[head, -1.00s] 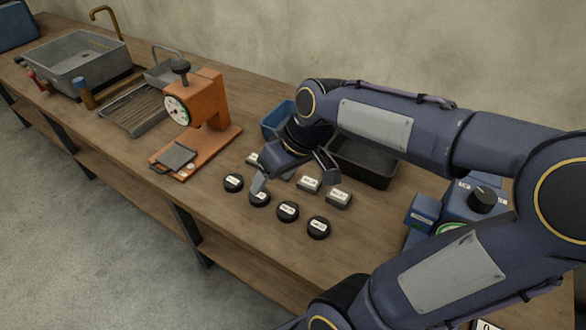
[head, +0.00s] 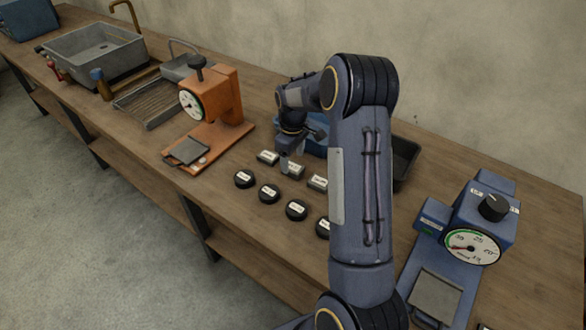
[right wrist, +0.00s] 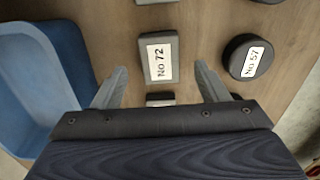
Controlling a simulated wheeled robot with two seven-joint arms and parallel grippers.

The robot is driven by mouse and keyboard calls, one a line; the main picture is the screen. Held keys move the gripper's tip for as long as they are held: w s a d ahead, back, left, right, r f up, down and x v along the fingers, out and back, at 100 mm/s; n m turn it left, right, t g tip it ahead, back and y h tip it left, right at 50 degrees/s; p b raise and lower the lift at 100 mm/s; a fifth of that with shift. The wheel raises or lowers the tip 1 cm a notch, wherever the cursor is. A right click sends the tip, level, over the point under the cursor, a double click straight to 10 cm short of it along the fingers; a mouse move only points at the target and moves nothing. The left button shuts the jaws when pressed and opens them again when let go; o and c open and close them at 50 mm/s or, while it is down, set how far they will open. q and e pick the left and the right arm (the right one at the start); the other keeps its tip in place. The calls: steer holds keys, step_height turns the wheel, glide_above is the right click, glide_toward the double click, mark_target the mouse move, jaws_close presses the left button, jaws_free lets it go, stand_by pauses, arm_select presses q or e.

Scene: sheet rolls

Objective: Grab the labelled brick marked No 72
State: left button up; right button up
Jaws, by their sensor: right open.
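In the right wrist view the brick marked No 72 (right wrist: 161,72) is a grey block with a white label, lying on the wooden bench. My right gripper (right wrist: 160,78) is open, with one finger to each side of the brick's lower end, apart from it. Nothing is held. In the head view my right gripper (head: 286,160) reaches down at the row of grey labelled bricks (head: 317,183); labels there are too small to read. My left gripper is not in view.
A black puck marked No 57 (right wrist: 249,57) lies right of the brick. Another brick (right wrist: 158,101) is partly hidden by my gripper. A blue bin (right wrist: 25,90) stands to the left. An orange scale (head: 212,105) and a blue dial device (head: 478,225) flank the area.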

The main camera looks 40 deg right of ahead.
mark_target(293, 166)
step_height(293, 166, down, 3)
steer(key=shift+f, duration=0.2)
steer(key=c, duration=1.1)
steer(key=shift+r, duration=0.15)
